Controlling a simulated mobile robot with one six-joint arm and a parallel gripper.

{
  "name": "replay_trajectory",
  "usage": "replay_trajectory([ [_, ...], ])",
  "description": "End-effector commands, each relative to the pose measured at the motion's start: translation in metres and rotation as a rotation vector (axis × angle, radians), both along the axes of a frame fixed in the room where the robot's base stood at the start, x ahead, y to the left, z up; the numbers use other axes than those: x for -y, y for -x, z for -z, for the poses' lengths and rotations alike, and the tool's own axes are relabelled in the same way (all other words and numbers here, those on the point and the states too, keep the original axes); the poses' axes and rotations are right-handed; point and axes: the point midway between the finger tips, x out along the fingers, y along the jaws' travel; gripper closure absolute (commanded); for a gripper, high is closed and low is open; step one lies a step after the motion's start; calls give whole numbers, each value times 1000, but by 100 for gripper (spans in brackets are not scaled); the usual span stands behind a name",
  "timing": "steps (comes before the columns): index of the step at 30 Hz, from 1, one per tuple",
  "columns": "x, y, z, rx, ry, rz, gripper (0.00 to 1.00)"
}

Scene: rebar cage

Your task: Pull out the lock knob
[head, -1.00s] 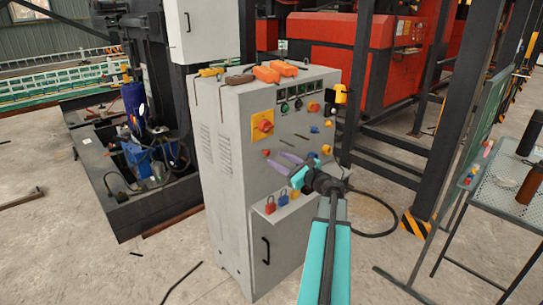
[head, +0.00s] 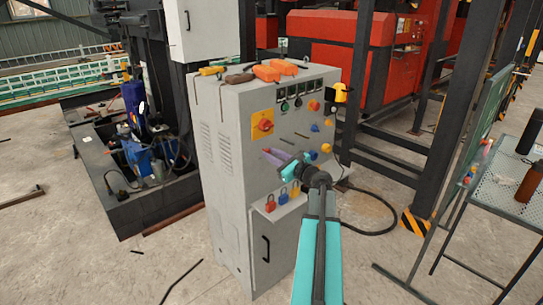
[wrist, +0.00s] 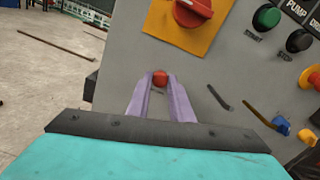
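The lock knob is a small red knob (wrist: 160,78) on the front of the grey cabinet, below the yellow plate with the red rotary switch. In the wrist view it sits between the tips of my two purple fingers, with a finger at each side. My gripper (wrist: 160,90) points at the panel, and its fingers look closed onto the knob's sides. In the head view my gripper (head: 271,153) reaches the panel from the right and its fingers hide the knob.
The red rotary switch (head: 264,125) is just above. Black and green buttons, a blue knob (head: 315,127) and a yellow knob (head: 326,148) are to the right. Orange and yellow tools lie on the cabinet top.

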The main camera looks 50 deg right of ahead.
Motion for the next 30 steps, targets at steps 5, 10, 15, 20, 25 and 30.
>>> replay_trajectory([
  [5, 0, 0, 0, 0, 0, -1, 100],
  [10, -1, 9, 0, -1, 0, 1, 100],
  [15, -2, 21, 0, -2, 1, 1, 100],
  [20, -2, 23, 1, -3, 1, -1, 100],
  [25, -2, 23, 2, -4, 1, -1, 74],
  [30, -2, 23, 1, -3, 1, 0, 62],
])
